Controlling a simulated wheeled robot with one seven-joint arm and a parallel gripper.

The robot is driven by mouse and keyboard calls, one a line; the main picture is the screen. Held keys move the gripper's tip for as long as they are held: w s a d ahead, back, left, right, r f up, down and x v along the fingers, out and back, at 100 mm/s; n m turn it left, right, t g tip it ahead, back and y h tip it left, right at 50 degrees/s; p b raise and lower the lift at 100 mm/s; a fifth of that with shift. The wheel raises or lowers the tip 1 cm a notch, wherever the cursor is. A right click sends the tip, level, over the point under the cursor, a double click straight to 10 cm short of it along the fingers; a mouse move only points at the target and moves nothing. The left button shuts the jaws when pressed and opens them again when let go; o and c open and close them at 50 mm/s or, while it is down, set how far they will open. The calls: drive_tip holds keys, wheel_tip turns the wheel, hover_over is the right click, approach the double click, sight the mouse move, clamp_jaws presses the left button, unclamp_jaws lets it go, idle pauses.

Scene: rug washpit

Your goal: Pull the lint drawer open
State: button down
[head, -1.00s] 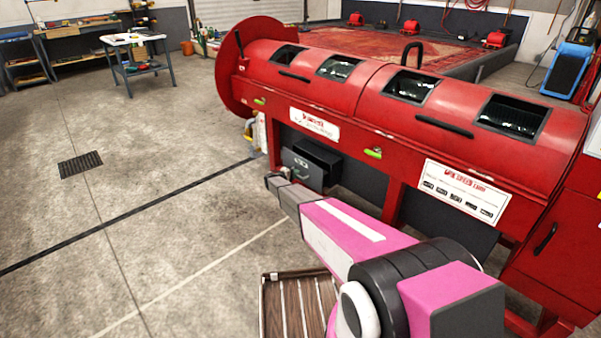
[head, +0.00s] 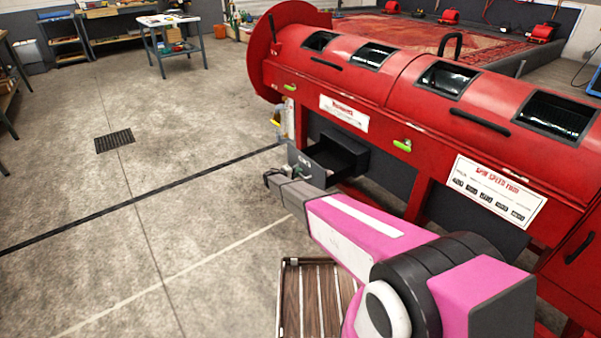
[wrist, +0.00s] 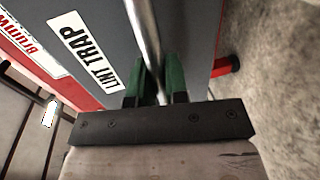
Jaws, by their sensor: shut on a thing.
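The lint drawer (head: 303,163) is a dark grey box low under the red spinner machine. It stands out from the housing, with its dark hollow inside showing in the head view. Its front bears a white "LINT TRAP" label (wrist: 86,45) in the wrist view. A round metal bar handle (wrist: 145,35) runs along the drawer front. My gripper (wrist: 158,82) has its green fingers on both sides of this bar and is shut on it. In the head view my gripper (head: 284,172) is at the drawer front, with the fingertips small and partly hidden.
The red spinner machine (head: 390,85) fills the right side, its legs beside the drawer. A slatted wooden pallet-like piece (head: 312,300) lies low in front. A floor drain grate (head: 114,140) is at the left. The concrete floor left of the drawer is clear.

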drive_tip(key=c, duration=1.1)
unclamp_jaws()
drive_tip(key=shift+c, duration=0.2)
drive_tip(key=v, duration=1.1)
